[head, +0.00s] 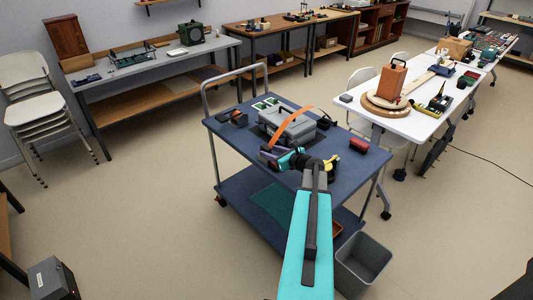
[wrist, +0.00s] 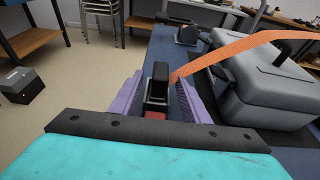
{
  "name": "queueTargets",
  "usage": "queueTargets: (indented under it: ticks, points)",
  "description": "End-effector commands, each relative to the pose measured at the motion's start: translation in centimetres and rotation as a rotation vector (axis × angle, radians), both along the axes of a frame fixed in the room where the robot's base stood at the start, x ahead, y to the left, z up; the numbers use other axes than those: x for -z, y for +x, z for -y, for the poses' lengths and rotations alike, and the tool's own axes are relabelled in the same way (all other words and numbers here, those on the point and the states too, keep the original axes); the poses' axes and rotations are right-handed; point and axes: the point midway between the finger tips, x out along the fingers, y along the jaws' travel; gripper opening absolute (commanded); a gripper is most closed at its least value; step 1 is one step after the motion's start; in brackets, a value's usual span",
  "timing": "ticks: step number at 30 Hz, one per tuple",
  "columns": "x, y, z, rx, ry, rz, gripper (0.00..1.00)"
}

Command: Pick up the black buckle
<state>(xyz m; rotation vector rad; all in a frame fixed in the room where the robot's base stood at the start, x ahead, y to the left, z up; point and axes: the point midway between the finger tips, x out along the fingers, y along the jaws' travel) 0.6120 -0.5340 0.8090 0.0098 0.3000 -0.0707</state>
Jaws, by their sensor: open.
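The black buckle (wrist: 160,76) stands upright between the purple fingers of my gripper (wrist: 158,100) in the wrist view. The fingers are apart, one on each side of it; I cannot tell whether either touches it. A dark red piece shows just below the buckle. An orange strap (wrist: 225,50) runs from beside the buckle up to the right. In the head view my gripper (head: 272,157) is over the left front part of the blue cart top (head: 226,133), by the strap's lower end (head: 275,135). The buckle is hard to make out there.
A grey case (head: 288,127) with a black handle stands on the cart, close to the right of my gripper. A small black device (wrist: 187,35) lies farther back. A red block (head: 359,145) is at the cart's right. A grey bin (head: 363,262) stands on the floor beside the cart.

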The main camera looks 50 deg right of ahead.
Motion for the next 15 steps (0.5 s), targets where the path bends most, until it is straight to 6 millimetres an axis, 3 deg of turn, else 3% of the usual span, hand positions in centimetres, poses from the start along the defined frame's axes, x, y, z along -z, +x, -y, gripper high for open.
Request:
queueTargets:
  ticks: [6,15]
  points:
    - [0.7,2.4,0.2,-0.001,0.001,0.000,0.42]
    - [1.0,3.3,0.2,-0.001,0.001,0.000,0.42]
